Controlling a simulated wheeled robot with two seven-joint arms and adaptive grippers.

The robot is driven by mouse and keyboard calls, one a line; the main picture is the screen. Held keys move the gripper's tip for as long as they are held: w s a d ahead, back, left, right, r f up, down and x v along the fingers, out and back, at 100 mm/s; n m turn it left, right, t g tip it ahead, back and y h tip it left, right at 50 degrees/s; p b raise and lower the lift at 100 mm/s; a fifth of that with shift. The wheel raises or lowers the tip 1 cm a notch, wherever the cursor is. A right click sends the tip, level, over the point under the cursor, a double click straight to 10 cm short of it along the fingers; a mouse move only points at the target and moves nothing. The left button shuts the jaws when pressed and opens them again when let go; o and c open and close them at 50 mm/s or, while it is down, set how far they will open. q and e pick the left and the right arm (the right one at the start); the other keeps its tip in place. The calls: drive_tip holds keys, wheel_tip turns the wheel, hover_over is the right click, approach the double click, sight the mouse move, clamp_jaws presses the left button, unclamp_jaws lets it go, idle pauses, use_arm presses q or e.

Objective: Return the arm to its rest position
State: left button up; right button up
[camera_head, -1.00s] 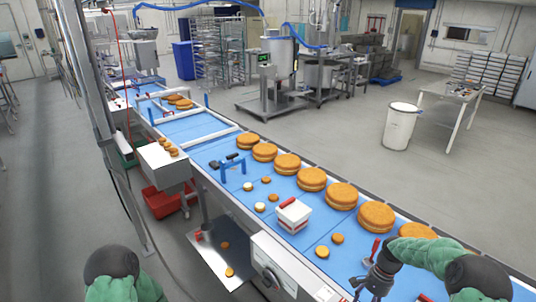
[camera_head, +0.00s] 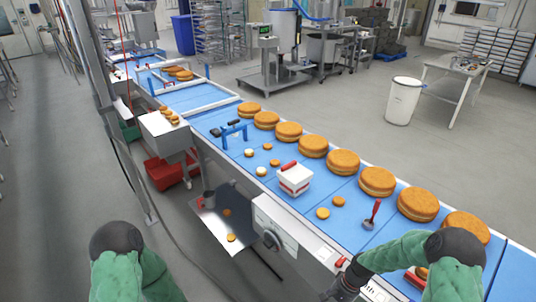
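My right arm (camera_head: 400,255), in a green sleeve, comes in from the lower right and bends left over the near edge of the conveyor. Its gripper (camera_head: 341,291) is at the bottom edge of the view, dark and partly cut off, so its fingers cannot be made out. My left arm (camera_head: 125,265) shows at the lower left as a green sleeve with a dark round joint, away from the conveyor. Its gripper is out of view. A red-handled tool (camera_head: 375,209) stands on the blue belt, apart from my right gripper.
The conveyor (camera_head: 343,188) carries a row of large round cakes (camera_head: 377,181), several small rounds (camera_head: 322,213) and a white box with a red handle (camera_head: 295,180). A control box (camera_head: 280,228) and a metal tray (camera_head: 225,215) are on its near side. The floor at left is clear.

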drive_tip(key=s+a+f+n+t+b, duration=0.1)
drive_tip(key=s+a+f+n+b, duration=0.1)
drive_tip(key=s+a+f+b, duration=0.3)
drive_tip(key=s+a+f+n+t+b, duration=0.1)
drive_tip(key=s+a+f+b, duration=0.4)
drive_tip(key=s+f, duration=0.6)
drive_tip(key=shift+a+f+n, duration=0.25)
drive_tip(key=shift+a+n, duration=0.45)
drive_tip(key=shift+a, duration=0.3)
